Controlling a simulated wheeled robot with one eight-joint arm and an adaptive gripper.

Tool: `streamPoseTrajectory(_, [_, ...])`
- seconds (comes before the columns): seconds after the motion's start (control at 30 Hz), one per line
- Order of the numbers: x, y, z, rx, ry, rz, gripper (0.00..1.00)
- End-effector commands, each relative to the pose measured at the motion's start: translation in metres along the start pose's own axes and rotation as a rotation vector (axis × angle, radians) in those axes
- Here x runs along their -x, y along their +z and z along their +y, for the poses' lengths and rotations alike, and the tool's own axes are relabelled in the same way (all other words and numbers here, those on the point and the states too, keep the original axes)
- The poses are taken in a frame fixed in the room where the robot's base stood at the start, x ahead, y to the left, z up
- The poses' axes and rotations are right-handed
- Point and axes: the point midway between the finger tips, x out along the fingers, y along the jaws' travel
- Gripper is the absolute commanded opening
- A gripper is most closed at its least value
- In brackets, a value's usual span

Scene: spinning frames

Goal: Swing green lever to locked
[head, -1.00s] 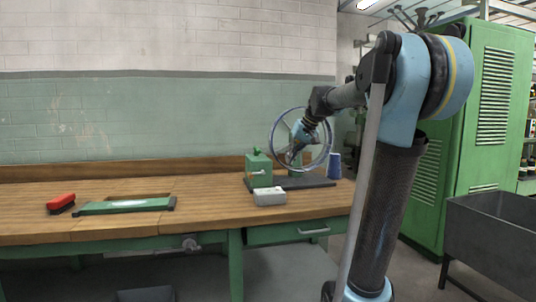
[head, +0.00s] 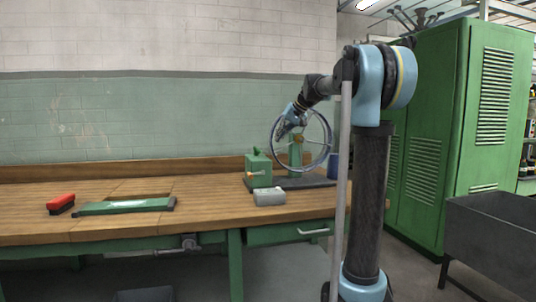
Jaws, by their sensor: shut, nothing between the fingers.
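A green block (head: 259,170) stands on a dark base plate (head: 305,184) on the wooden bench. A small green piece (head: 256,151) sticks up from its top; it may be the lever, but it is too small to tell its setting. A pale handle shows on the block's front. A spoked wheel (head: 328,150) stands upright on a green post (head: 296,153) to the right of the block. My gripper (head: 279,134) is at the wheel's upper left, above and right of the block. It is shut and empty. I cannot tell whether it touches the wheel.
A grey box (head: 269,197) sits in front of the block. A red brush (head: 61,203) and a green frame (head: 125,207) lie at left. The bench between is clear.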

Motion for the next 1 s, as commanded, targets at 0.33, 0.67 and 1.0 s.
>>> streamPoseTrajectory(0.33, [-0.03, 0.0, -0.001, 0.003, -0.001, -0.001, 0.0])
streamPoseTrajectory(0.67, [-0.081, 0.0, 0.0, 0.001, 0.0, -0.001, 0.0])
streamPoseTrajectory(1.0, [-0.1, 0.0, 0.0, 0.001, 0.0, 0.0, 0.0])
